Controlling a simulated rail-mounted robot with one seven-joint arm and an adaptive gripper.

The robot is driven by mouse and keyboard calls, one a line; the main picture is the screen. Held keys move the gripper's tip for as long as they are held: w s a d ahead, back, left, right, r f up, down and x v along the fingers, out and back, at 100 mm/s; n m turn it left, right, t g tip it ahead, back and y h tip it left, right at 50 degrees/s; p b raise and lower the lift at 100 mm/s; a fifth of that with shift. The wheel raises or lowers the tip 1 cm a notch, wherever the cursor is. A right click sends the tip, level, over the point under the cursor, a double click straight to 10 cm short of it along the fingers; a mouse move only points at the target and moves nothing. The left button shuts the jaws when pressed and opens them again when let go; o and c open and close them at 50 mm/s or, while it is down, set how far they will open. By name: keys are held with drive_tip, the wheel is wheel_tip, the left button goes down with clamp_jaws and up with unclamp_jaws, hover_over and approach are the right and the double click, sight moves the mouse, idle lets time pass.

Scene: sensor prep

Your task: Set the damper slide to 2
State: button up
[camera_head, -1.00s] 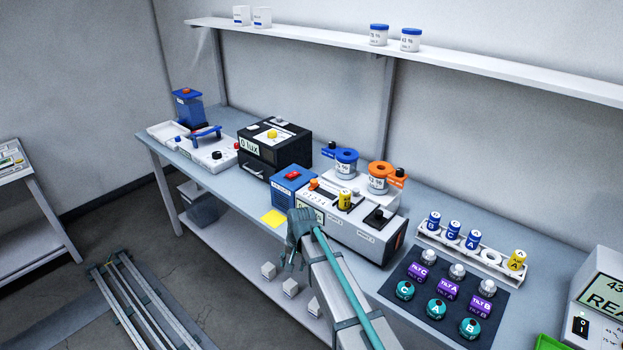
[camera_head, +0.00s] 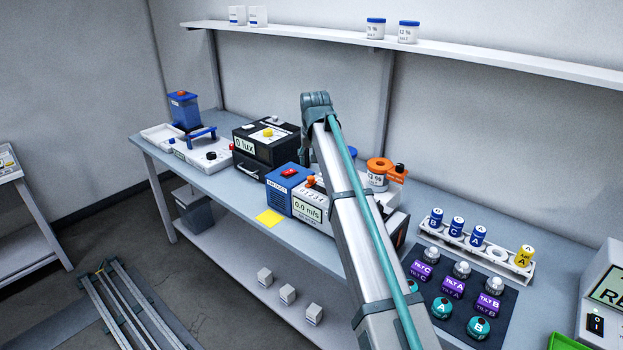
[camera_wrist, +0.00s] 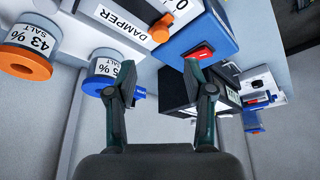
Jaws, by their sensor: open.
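The damper slide's orange knob (camera_head: 310,181) shows on top of the grey-white box (camera_head: 327,227) with a 0.0 m/s display, behind a 0–4 scale. It sits towards the scale's left end; the exact mark is unclear. In the wrist view, the knob (camera_wrist: 160,30) is beside the DAMPER label (camera_wrist: 128,27), above and beyond my fingertips, with a gap between. My gripper (camera_wrist: 150,70) is open, with nothing between its fingers.
A blue box with a red switch (camera_head: 288,173) adjoins the damper box on the left. A black lux box (camera_head: 262,147) stands farther left. Jars with an orange lid (camera_head: 378,165) and a blue lid (camera_wrist: 102,86) stand close behind. A yellow note (camera_head: 269,219) lies in front.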

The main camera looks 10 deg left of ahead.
sight(311, 178)
drive_tip(key=p+x, duration=0.2)
drive_tip(key=x, duration=0.7)
drive_tip(key=shift+a+f, duration=0.1)
drive_tip(key=shift+f, duration=0.25)
clamp_jaws()
